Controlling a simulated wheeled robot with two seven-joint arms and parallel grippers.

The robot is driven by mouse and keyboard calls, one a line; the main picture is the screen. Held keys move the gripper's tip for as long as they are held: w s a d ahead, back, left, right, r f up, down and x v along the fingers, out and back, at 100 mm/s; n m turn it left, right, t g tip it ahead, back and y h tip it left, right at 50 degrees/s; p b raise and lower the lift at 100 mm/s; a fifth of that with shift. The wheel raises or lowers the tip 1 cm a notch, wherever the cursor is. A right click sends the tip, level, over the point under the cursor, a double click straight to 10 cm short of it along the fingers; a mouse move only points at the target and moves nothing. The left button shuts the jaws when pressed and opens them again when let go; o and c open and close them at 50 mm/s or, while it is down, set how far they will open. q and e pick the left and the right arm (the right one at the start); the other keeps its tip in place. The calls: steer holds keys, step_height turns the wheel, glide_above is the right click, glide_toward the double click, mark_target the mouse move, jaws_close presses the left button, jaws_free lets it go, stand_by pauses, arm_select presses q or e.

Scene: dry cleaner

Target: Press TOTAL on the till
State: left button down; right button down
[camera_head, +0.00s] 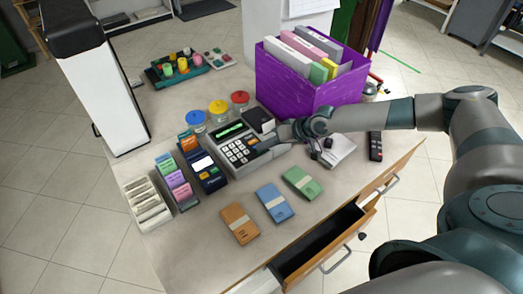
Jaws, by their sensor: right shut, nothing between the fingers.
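The till (262,158) is a grey machine with a lit green display and a keypad (240,151) of mostly pale keys, near the middle of the counter. The labels on its keys are too small to read, so I cannot tell which one is TOTAL. My right gripper (284,132) is shut and empty. It is at the right side of the till, to the right of the keypad, and hides part of that side. I cannot tell whether it touches the till. My left gripper is out of view.
A purple crate (290,92) of folders stands behind my right gripper. A card terminal (207,177) is left of the till; three colour-lidded jars (218,112) are behind. Three banknote bundles (272,202) lie in front. An open drawer (322,243) juts from the counter (190,245).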

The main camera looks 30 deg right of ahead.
steer(key=shift+r+p, duration=0.7)
steer(key=shift+r, duration=0.05)
steer(key=shift+r+p, duration=2.1)
steer(key=shift+r, duration=0.45)
steer(key=shift+s+f, duration=0.1)
